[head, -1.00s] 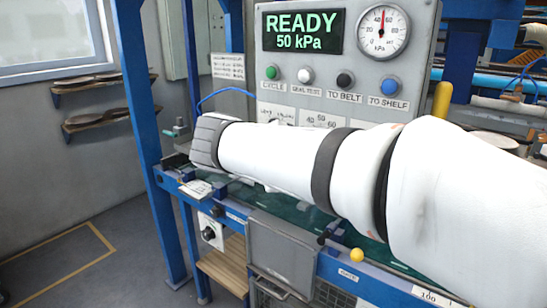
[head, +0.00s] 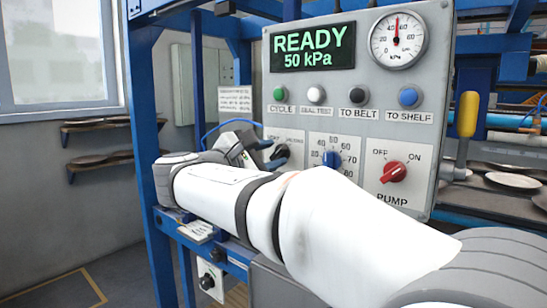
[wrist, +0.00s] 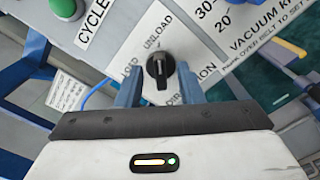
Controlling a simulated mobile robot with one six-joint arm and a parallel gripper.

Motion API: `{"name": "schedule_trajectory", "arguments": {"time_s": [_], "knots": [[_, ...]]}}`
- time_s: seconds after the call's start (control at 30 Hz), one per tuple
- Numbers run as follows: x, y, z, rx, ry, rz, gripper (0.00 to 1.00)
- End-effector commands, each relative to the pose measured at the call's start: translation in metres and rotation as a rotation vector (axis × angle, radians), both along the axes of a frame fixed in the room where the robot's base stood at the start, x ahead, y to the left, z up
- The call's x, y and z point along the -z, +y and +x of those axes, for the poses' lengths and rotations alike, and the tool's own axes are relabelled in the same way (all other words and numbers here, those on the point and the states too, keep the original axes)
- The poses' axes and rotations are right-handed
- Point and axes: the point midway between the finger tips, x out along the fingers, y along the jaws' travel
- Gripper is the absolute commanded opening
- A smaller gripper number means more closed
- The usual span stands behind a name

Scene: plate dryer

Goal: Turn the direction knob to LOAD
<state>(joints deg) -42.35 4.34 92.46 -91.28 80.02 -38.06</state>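The direction knob (wrist: 160,70) is a black knob on a white label plate, partly turned to UNLOAD as far as the wrist view shows. The word UNLOAD reads above it there, and a partly covered LOAD label lies lower left. The knob also shows in the head view (head: 281,153), partly behind my fingers. My gripper (wrist: 160,86) is open, with one blue finger on each side of the knob and visible gaps between them. In the head view my gripper (head: 272,155) is at the panel, left of the knob; contact cannot be told.
The grey panel (head: 360,110) also carries a blue vacuum dial (head: 332,159), a red pump knob (head: 393,172), several push buttons and a gauge (head: 398,40). A READY display (head: 313,47) shows 50 kPa. A yellow-handled lever (head: 467,115) stands at the right edge.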

Motion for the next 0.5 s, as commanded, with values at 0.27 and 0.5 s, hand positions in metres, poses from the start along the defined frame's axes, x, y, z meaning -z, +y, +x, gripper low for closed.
{"name": "schedule_trajectory", "arguments": {"time_s": [0.27,0.5], "knots": [[0.0001,-0.0043,0.005,0.001,0.001,0.0,0.34],[0.0003,-0.0045,0.005,0.001,0.001,0.0,0.2]]}}
